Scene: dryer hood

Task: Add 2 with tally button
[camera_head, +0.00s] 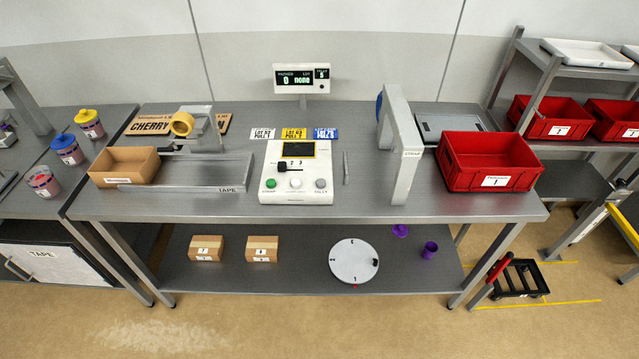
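A white control box (297,172) stands at the middle of the steel table. It has a dark screen, a black lever knob (282,166) on a slot marked with digits, and a row of three buttons. The left button is green (271,183), the middle one is white (296,184), and the right one is grey (320,183), with a label below that seems to read TALLY. A display (301,78) behind the box shows 0 and "none" in green, with a smaller panel at its right. Neither of my grippers is in view.
A grey strapping arch (401,145) and a red bin (489,161) stand to the right. A thin grey stick (346,168) lies beside the box.

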